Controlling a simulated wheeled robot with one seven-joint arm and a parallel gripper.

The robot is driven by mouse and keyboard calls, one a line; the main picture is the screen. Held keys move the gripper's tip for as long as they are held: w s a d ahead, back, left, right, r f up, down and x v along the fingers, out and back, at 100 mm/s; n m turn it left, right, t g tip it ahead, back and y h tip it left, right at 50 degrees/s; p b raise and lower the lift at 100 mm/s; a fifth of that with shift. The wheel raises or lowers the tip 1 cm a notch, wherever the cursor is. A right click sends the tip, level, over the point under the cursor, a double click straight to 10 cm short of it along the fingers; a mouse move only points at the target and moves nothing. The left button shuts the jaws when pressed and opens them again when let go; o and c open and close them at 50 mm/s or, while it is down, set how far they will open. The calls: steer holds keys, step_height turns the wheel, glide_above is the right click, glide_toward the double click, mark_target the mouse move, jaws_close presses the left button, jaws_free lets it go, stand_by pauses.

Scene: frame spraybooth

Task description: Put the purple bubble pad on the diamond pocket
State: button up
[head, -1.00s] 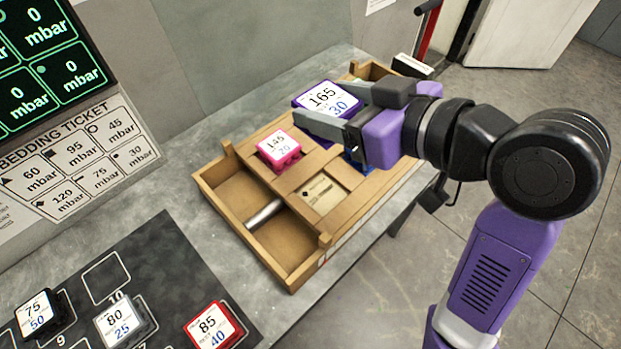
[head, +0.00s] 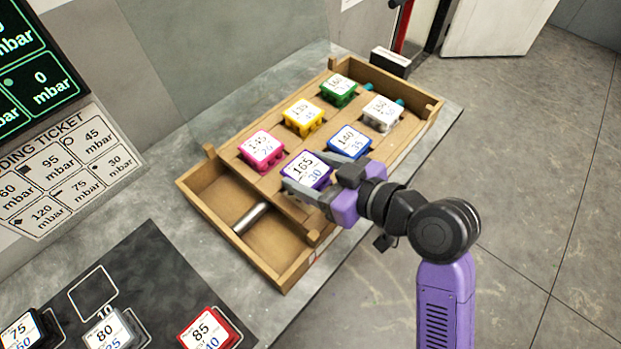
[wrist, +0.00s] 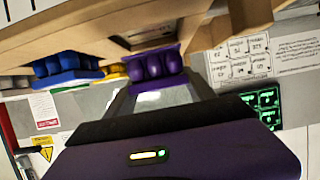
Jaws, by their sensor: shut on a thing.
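The purple bubble pad (head: 304,172), labelled 165 and 30, is held between the fingers of my gripper (head: 322,176). It is over the front-left pocket of the wooden tray's raised deck, where a diamond-marked card showed earlier; the pad now hides that pocket in the head view. In the wrist view the purple pad (wrist: 155,66) shows its rounded bubbles at the fingertips, close to the wooden board. I cannot tell whether it touches the pocket floor.
The wooden tray (head: 283,283) also holds a pink pad (head: 262,148), a yellow pad (head: 302,116), a green pad (head: 339,90), a white pad (head: 382,112) and a blue pad (head: 349,142). A metal cylinder (head: 251,217) lies in its open left bay. A dark mat (head: 150,270) holds other pads.

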mark_target(321, 188)
steer(key=shift+f, duration=1.55)
steer(key=shift+f, duration=0.2)
steer(key=o, duration=1.4)
steer(key=shift+r, duration=0.1)
steer(key=shift+r, duration=0.15)
steer(key=b+v, duration=0.1)
steer(key=v, duration=1.1)
steer(key=shift+r, duration=0.1)
